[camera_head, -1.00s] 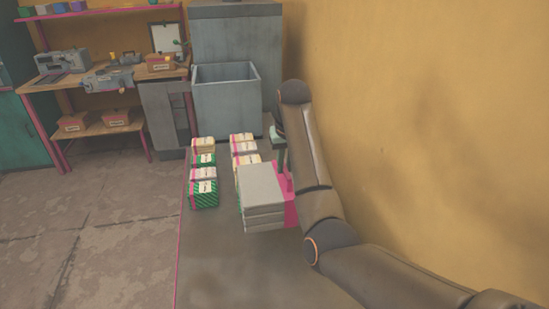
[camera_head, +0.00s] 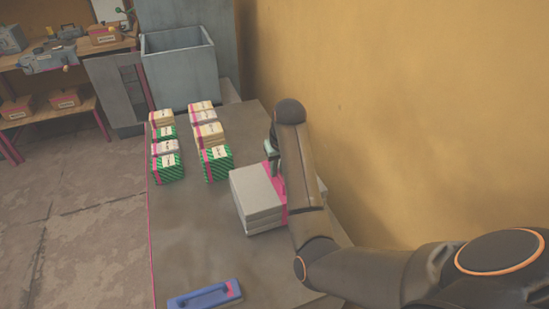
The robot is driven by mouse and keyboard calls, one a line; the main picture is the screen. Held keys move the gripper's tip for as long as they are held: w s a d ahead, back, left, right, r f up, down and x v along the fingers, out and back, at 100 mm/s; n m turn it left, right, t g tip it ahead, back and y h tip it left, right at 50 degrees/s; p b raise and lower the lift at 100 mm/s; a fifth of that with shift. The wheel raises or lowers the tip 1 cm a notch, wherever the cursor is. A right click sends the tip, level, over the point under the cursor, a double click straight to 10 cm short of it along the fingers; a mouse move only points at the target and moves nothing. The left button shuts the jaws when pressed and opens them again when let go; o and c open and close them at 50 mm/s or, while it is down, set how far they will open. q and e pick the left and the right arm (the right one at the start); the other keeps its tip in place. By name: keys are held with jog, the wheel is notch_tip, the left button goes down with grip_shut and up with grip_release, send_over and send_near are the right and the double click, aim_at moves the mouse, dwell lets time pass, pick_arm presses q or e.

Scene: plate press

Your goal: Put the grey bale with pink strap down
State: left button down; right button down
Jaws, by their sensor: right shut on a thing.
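The grey bale (camera_head: 257,197) with its pink strap is at the right part of the table, low over or on the table top; I cannot tell whether it touches. My right gripper (camera_head: 274,166) is shut on the bale near the pink strap, and my right arm hides the bale's right side. My left gripper is not in view.
Two rows of small strapped bales, green (camera_head: 168,168), white and cream, stand on the table (camera_head: 210,245) left of the grey bale. A blue tool (camera_head: 205,295) lies at the front. A grey bin (camera_head: 180,68) stands behind. The wall is close on the right.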

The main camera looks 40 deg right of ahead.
jog(key=shift+w+f, duration=0.1)
jog(key=shift+f, duration=0.45)
jog(key=c, duration=1.3)
grip_release()
jog(key=shift+f, duration=0.25)
jog(key=o, duration=0.4)
jog(key=shift+r, duration=0.1)
jog(key=v, duration=0.8)
jog(key=shift+a+r, duration=0.15)
jog(key=shift+r, duration=0.3)
jog(key=shift+s+a+r, duration=0.1)
jog(key=shift+s+r, duration=0.1)
jog(key=shift+r, duration=0.2)
jog(key=shift+v, duration=1.25)
